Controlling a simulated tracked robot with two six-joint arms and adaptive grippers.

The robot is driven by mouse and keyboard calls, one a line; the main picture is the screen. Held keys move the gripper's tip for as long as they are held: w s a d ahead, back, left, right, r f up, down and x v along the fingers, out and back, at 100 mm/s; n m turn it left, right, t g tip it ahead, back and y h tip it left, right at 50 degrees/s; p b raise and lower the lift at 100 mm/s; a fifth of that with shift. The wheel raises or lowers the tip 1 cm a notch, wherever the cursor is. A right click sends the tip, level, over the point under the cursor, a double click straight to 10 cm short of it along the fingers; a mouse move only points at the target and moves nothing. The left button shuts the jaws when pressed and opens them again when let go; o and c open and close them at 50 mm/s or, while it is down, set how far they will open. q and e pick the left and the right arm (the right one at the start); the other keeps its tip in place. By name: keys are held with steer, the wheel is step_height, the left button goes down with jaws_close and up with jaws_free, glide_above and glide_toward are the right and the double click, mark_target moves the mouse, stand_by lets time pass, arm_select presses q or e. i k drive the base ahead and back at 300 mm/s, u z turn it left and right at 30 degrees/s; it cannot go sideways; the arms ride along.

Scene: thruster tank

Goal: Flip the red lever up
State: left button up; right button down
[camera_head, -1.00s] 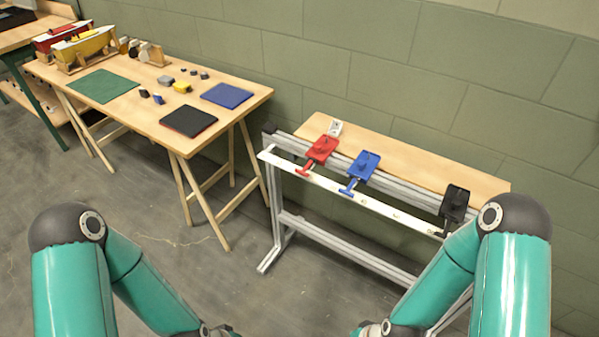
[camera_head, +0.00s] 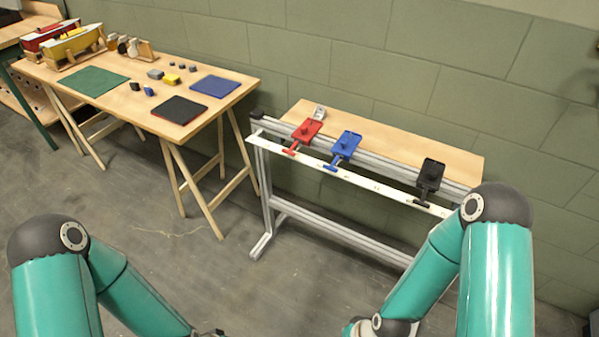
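The red lever (camera_head: 290,152) hangs at the front of its red mounting plate (camera_head: 308,130), on the left part of a metal-framed bench against the wall. Its T-shaped handle points down and toward me. A blue lever (camera_head: 331,167) sits to its right, and a black lever (camera_head: 422,203) sits farther right; both handles also point down. My two teal arms show at the lower left and lower right, well short of the levers.
The bench has a white front rail (camera_head: 345,178) below the levers and a wooden top (camera_head: 400,136). A small grey-white box (camera_head: 319,112) sits behind the red plate. A wooden table (camera_head: 120,105) with mats and small blocks stands to the left. Floor is open before the bench.

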mark_target(290, 152)
steer(key=k, duration=1.05)
steer(key=u, duration=0.5)
steer(key=i, duration=2.05)
steer(key=z, duration=0.55)
